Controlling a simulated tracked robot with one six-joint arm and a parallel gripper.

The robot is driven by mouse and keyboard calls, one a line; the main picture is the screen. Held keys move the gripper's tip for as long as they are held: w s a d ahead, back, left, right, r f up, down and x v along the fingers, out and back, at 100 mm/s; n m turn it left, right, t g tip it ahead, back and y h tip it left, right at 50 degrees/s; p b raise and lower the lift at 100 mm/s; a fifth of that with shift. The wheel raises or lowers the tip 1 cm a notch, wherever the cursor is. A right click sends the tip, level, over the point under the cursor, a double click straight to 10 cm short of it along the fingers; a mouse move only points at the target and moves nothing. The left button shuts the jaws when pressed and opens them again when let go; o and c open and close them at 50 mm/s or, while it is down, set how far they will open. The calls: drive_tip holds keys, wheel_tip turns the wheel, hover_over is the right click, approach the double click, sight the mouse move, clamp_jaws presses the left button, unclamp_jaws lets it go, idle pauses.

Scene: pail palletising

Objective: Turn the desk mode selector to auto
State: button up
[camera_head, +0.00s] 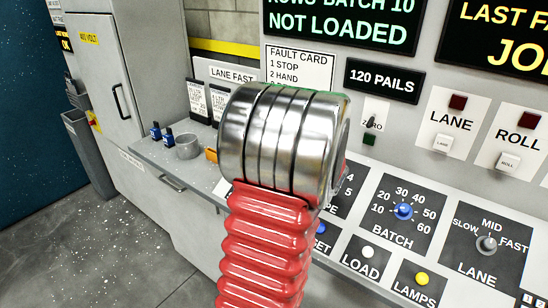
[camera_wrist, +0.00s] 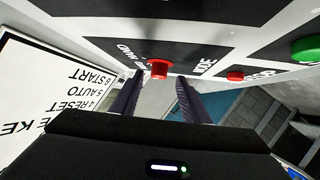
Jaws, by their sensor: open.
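The mode selector (camera_wrist: 159,69) is a red knob on a dark plate lettered MODE, seen upside down in the wrist view. HAND can be read on the plate; other lettering is too small or hidden, and I cannot tell which way the knob points. My gripper (camera_wrist: 159,82) is open, with its two dark fingers on either side of the knob in the picture. I cannot tell whether they touch it. In the head view my red and silver arm covers the selector and the gripper.
A red button (camera_wrist: 235,76) and a green button (camera_wrist: 306,48) are to the right. In the head view, the blue batch knob (camera_head: 403,211) and grey lane selector (camera_head: 487,244) sit right of my arm.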

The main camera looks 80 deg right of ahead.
drive_tip(key=v, duration=1)
drive_tip(key=shift+s+a, duration=0.2)
drive_tip(key=shift+a, duration=0.05)
drive_tip(key=shift+w, duration=0.1)
